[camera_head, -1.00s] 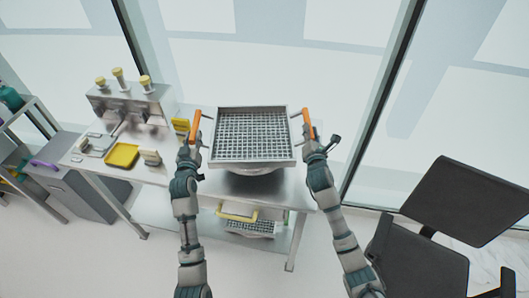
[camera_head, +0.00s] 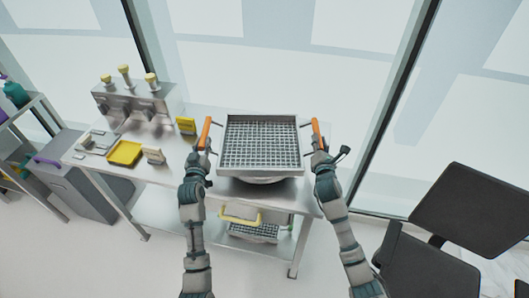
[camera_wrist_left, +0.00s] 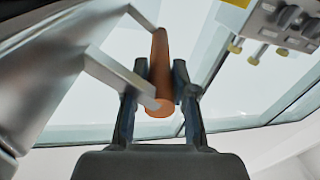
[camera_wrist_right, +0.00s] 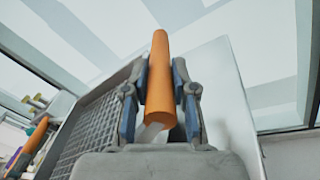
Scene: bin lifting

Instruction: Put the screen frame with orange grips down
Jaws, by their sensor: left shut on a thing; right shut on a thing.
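The screen frame (camera_head: 262,171) is a square metal tray with a grid mesh and an orange grip on each side. It is over the front right part of the metal table, above a round pale object (camera_head: 262,180) partly hidden under it. My left gripper (camera_head: 205,146) is shut on the left orange grip (camera_wrist_left: 160,75). My right gripper (camera_head: 319,148) is shut on the right orange grip (camera_wrist_right: 160,80). The frame looks about level. I cannot tell whether its underside touches anything.
A metal unit with yellow knobs (camera_head: 135,100) stands at the table's back left. A yellow tray (camera_head: 125,153) lies in front of it. The lower shelf holds another mesh item with a yellow handle (camera_head: 240,218). A black chair (camera_head: 425,265) is at right.

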